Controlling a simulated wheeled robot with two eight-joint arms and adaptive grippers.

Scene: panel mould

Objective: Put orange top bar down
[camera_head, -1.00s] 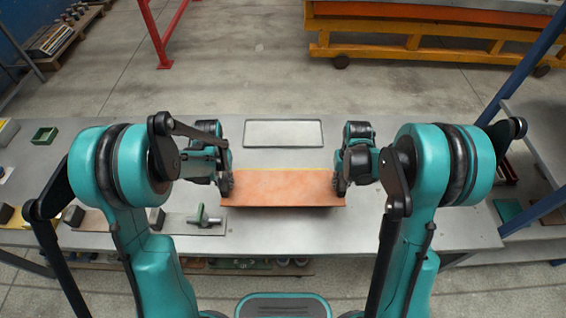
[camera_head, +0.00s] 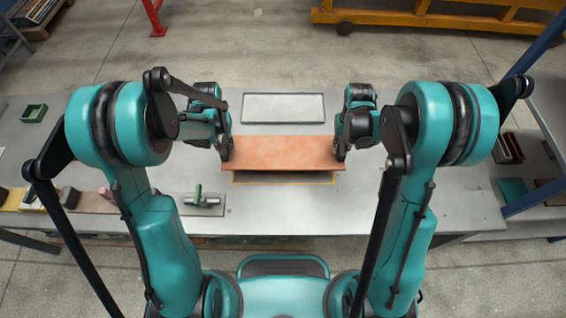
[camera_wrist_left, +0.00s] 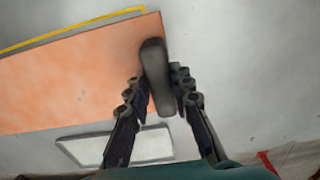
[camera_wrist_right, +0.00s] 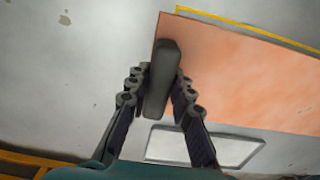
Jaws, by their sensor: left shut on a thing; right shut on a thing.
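The orange top bar (camera_head: 282,153) is a flat, wide orange panel held level between my two grippers; a dark shadow lies under its near edge. It also shows in the left wrist view (camera_wrist_left: 70,85) and right wrist view (camera_wrist_right: 240,75). My left gripper (camera_head: 226,150) is shut on a dark grey block (camera_wrist_left: 156,75) at the bar's left end. My right gripper (camera_head: 341,150) is shut on a similar dark block (camera_wrist_right: 163,75) at its right end. A yellow outline (camera_head: 283,183) shows on the table just nearer than the bar. The bar hides the rest of it.
A pale rectangular plate (camera_head: 284,108) lies on the grey table beyond the bar. A metal plate with a green-handled tool (camera_head: 198,201) lies at near left, with blocks further left. A green tray (camera_head: 34,113) sits at far left. The table right of the bar is clear.

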